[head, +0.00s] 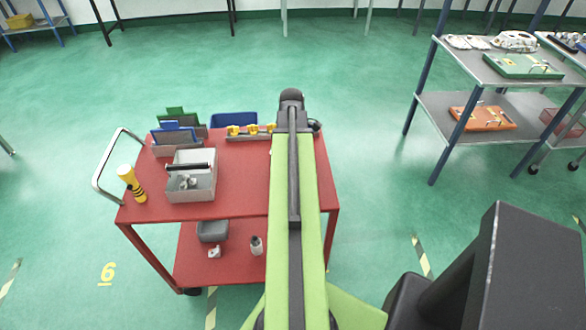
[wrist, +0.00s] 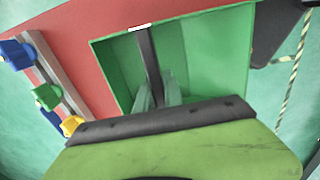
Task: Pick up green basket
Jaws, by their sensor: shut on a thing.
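The green basket (wrist: 205,55) is in the wrist view, an open box with a dark bar handle (wrist: 148,60) across it. My gripper (wrist: 158,92) reaches into the basket at the near end of this handle and is shut on it. The near side of the basket is hidden behind my wrist. In the head view my arm covers the gripper, and I cannot make out the basket there. I cannot tell whether the basket rests on the red surface or is lifted.
A red cart (head: 240,180) stands under my arm. On it are a grey box with a dark handle (head: 205,188), a yellow-and-black bottle (head: 131,183), a blue bin (head: 233,119) and a rail with yellow knobs (head: 250,130). A shelf rack (head: 440,108) stands right; the green floor between is clear.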

